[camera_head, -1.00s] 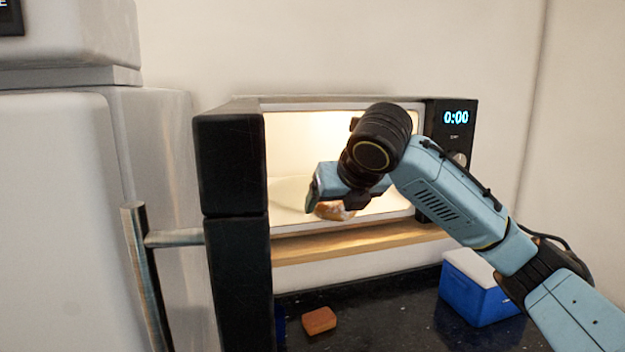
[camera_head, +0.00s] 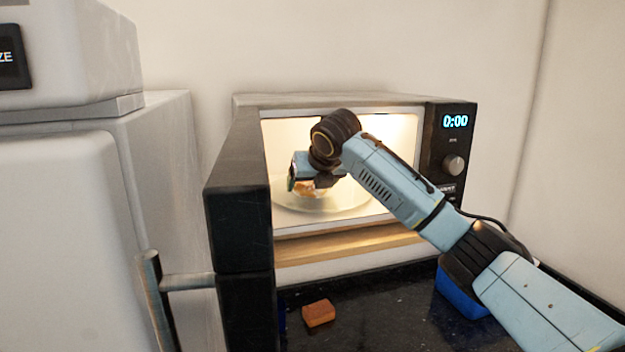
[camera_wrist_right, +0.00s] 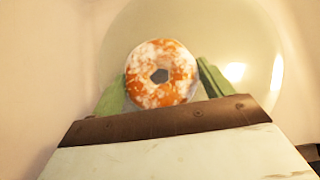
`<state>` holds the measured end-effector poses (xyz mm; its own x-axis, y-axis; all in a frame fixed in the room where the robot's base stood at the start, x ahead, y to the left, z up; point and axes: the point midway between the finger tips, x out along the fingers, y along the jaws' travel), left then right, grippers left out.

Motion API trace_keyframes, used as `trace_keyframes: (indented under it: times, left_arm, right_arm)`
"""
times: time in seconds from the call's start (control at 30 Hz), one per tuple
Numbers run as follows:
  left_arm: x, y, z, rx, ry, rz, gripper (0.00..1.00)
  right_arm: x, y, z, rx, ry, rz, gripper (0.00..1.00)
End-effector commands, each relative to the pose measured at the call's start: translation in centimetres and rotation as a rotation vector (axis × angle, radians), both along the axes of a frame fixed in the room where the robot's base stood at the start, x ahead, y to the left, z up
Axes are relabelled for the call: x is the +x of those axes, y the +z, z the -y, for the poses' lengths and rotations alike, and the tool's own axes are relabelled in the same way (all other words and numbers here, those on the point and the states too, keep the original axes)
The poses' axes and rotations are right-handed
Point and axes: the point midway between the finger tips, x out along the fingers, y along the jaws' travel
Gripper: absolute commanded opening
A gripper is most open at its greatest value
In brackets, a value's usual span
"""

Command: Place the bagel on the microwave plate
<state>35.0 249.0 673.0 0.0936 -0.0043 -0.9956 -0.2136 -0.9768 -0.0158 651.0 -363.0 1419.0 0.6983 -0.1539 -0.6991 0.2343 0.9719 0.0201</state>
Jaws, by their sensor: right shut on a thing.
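The bagel (camera_wrist_right: 160,73) is round, orange-brown with white topping and a hole in the middle. My right gripper (camera_wrist_right: 163,80) is shut on it, with a green finger on either side. In the head view the right gripper (camera_head: 301,188) is inside the lit microwave (camera_head: 352,103), with the bagel (camera_head: 305,188) partly hidden by it. The pale glassy microwave plate (camera_head: 345,202) lies on the microwave floor. The bagel is over the plate; whether it touches the plate I cannot tell. My left gripper is not in view.
The dark microwave door (camera_head: 238,190) stands open on the left. A fridge (camera_head: 60,220) with a metal handle is beyond it. Below, an orange-brown block (camera_head: 318,313) and a blue box (camera_head: 458,296) sit on the dark counter (camera_head: 385,310).

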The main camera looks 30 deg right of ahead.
Motion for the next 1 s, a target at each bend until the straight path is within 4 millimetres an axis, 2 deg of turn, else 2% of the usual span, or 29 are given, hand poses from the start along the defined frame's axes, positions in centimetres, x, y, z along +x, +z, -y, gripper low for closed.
trace_keyframes:
  times: [0.43, 0.47, 0.6, 0.87, 1.0]
  left_arm:
    - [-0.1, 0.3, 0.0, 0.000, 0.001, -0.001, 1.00]
    - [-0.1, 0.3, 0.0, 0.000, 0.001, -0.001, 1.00]
    - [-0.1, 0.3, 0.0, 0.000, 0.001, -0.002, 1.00]
    - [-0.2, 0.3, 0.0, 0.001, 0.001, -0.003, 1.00]
    - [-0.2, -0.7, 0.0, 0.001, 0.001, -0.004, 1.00]
  right_arm:
    - [-0.1, -0.7, 0.1, 0.000, -0.001, -0.001, 0.74]
    - [-0.1, -0.7, 0.1, 0.001, -0.001, 0.000, 0.83]
    - [-0.1, -0.6, 0.1, 0.001, -0.001, -0.001, 1.00]
    - [-0.1, -0.4, 0.0, 0.001, -0.001, 0.000, 1.00]
    - [-1.0, 0.5, -0.1, -0.001, 0.000, 0.005, 1.00]
